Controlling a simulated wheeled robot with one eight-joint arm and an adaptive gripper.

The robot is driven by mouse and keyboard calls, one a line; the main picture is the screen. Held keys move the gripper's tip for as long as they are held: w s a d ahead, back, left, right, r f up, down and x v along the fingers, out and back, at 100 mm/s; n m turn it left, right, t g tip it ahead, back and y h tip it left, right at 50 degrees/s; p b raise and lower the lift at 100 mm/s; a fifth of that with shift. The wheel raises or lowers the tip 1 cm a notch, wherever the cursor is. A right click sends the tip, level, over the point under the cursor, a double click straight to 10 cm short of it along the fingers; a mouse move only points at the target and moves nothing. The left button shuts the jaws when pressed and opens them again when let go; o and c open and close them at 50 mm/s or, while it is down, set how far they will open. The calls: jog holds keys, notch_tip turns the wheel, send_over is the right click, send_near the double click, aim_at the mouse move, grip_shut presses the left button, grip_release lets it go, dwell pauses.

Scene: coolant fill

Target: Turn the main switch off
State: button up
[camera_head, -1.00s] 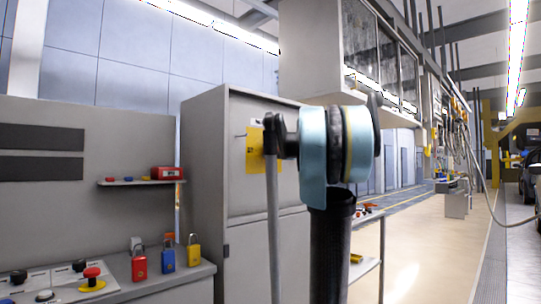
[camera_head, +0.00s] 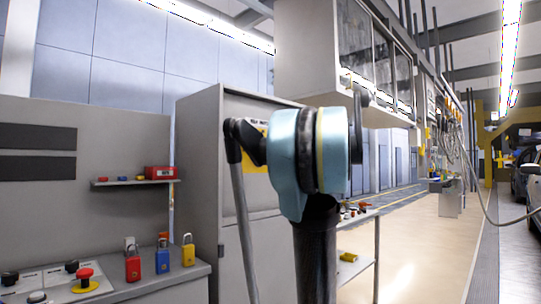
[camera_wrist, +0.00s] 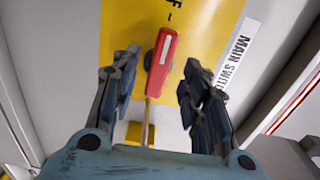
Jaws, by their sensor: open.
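The main switch has a red handle (camera_wrist: 160,62) on a yellow plate (camera_wrist: 205,28) in the wrist view. The handle tilts slightly, its top leaning right, with a thin tan rod below it. A "MAIN SWITCH" label (camera_wrist: 236,58) is right of the plate, and a letter F shows at the top edge. My gripper (camera_wrist: 158,72) is open, with one finger on each side of the handle and gaps between. In the head view, part of the yellow plate (camera_head: 262,162) shows on the grey cabinet (camera_head: 205,150); my arm hides the handle and gripper.
Left of the cabinet is a bench with a red emergency button (camera_head: 85,279) and red, blue and yellow padlocks (camera_head: 163,260). A shelf (camera_head: 135,182) holds a red box (camera_head: 160,172). A low table (camera_head: 362,264) stands right of my arm. Open floor lies farther right.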

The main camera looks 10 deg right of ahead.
jog(key=shift+v, duration=2.3)
